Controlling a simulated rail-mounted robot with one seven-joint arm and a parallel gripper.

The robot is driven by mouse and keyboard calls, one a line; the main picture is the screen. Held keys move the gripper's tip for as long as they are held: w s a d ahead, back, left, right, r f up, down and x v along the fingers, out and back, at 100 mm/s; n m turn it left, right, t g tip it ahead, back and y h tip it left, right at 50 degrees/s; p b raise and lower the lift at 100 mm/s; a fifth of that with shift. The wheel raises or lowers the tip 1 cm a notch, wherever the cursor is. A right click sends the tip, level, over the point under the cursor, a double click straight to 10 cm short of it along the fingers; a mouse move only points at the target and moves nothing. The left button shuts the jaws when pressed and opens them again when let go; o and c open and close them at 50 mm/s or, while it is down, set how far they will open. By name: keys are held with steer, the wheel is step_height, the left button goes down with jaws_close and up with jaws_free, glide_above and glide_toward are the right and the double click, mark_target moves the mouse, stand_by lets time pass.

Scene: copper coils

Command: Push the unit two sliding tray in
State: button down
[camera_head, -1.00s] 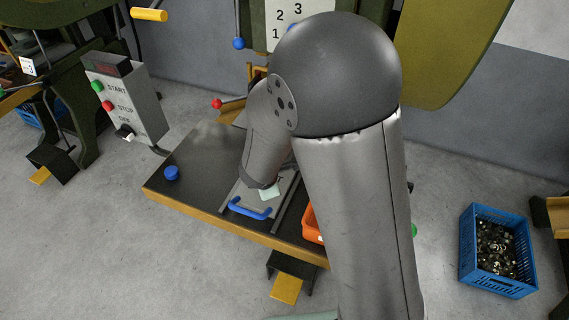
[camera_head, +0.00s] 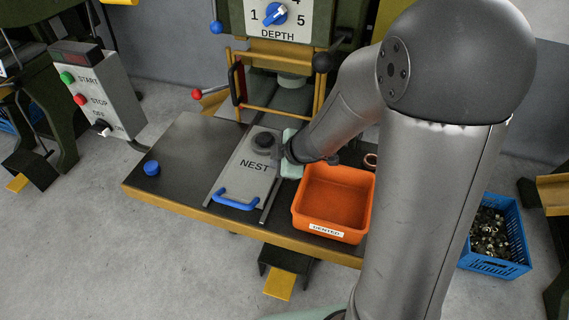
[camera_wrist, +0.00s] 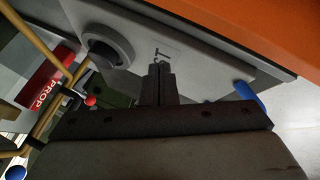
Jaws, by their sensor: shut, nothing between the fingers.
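The sliding tray is a grey plate marked NEST (camera_head: 240,186), on the table in front of the press. Its blue handle (camera_head: 235,201) is at the near end and a dark round nest (camera_head: 264,141) at the far end. The tray is outside the press opening. My gripper (camera_head: 279,156) is over the tray's right edge, beside the lettering. In the wrist view, my gripper (camera_wrist: 159,77) is shut and empty, its fingers against the view of the tray (camera_wrist: 190,60). The blue handle (camera_wrist: 249,96) shows at right. Whether the fingertips touch the tray I cannot tell.
An orange bin (camera_head: 334,228) stands close right of the tray. A yellow guard frame (camera_head: 238,56) is at the press opening. A blue button (camera_head: 151,168) is on the table's left. A control box (camera_head: 92,92) stands farther left. A blue crate (camera_head: 513,258) is on the floor.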

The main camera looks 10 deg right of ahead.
mark_target(264, 157)
steer(key=b+x, duration=0.1)
steer(key=x, duration=0.1)
steer(key=shift+f, duration=0.4)
steer(key=w, duration=0.1)
steer(key=w+p, duration=0.1)
steer(key=shift+w+a+r, duration=0.1)
steer(key=shift+w+r, duration=0.15)
steer(key=shift+w, duration=0.9)
